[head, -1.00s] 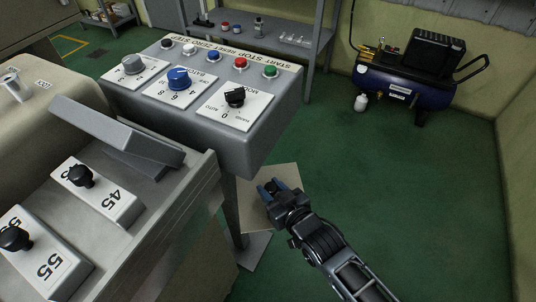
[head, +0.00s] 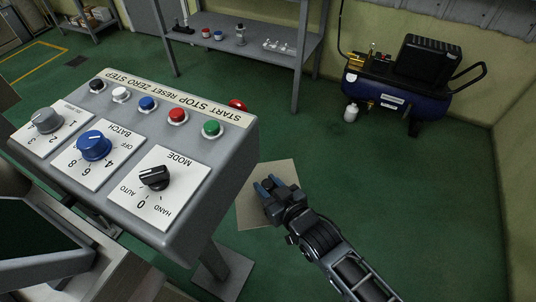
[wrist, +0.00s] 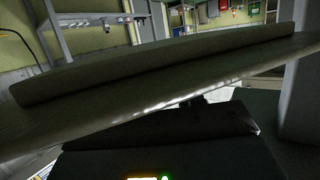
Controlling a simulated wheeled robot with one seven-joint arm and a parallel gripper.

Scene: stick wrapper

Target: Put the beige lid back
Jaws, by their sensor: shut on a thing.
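The beige lid (head: 250,212) shows in the head view as a flat, squarish panel over the green floor, right of the control console. My gripper (head: 267,185) is shut on it, with the blue-tipped fingers over the panel. The gripped edge itself is hard to make out. In the wrist view the lid (wrist: 160,78) fills the middle as a wide, slightly tilted plate with a raised strip along it. The place where the lid belongs cannot be made out.
The grey console (head: 225,150) with knobs and buttons stands close left of my gripper. Machine parts (head: 45,240) fill the lower left. A blue compressor (head: 400,95) stands by the right wall, and a grey shelf (head: 250,38) stands behind. Open green floor lies right of my arm.

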